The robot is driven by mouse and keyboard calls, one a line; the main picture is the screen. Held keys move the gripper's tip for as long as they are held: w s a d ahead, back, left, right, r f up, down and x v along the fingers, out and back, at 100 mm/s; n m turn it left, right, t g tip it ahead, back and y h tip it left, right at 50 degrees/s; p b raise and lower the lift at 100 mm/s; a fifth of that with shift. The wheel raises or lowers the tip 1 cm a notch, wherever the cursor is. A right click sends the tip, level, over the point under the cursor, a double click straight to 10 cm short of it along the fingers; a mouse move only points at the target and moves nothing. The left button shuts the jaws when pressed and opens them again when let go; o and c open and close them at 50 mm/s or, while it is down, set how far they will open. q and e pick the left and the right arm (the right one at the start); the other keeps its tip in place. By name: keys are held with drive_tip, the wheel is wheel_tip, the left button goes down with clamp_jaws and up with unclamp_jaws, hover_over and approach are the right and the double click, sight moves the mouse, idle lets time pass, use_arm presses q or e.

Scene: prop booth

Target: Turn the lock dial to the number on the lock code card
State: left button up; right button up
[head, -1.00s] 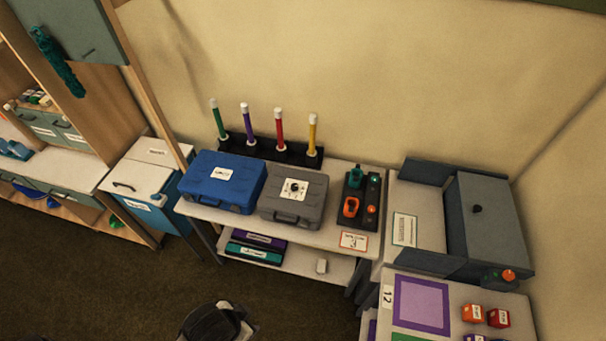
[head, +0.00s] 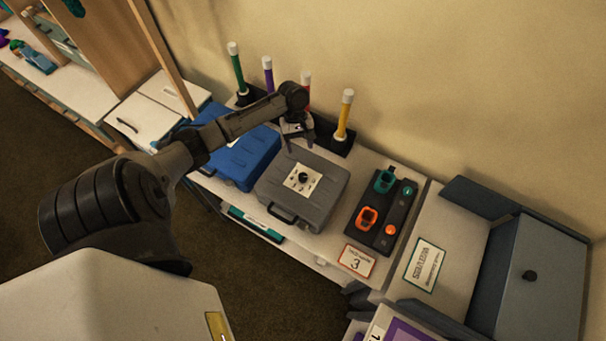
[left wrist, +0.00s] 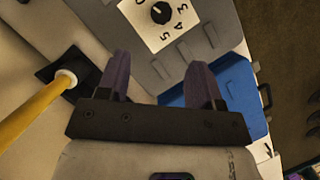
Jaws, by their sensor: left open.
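The lock dial (head: 303,178) is a small black knob on a white number plate, on the lid of a grey case (head: 325,200). It also shows in the left wrist view (left wrist: 160,13), with the digits 3, 4 and 5 visible; which number it points to is unclear. The lock code card (head: 357,260), red-bordered, lies on the bench's front edge right of the case and appears to read 3. My left gripper (head: 298,130) is above the back of the grey case, behind the dial. Its purple-grey fingers (left wrist: 160,82) are open and empty, apart from the dial.
A blue case (head: 240,160) sits left of the grey case. Several coloured rods stand behind, the yellow one (head: 344,115) close to my gripper. A dark tray (head: 385,215) with orange and green holders lies to the right. A grey cabinet (head: 540,280) stands further right.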

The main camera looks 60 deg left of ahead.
sight(303, 176)
use_arm(q)
drive_tip(key=x, duration=1)
drive_tip(key=shift+s+d+f, duration=0.15)
drive_tip(key=shift+d, duration=0.05)
drive_tip(key=shift+x, duration=1.05)
drive_tip(key=shift+c, duration=0.2)
drive_tip(key=c, duration=0.9)
drive_tip(key=shift+o, duration=0.2)
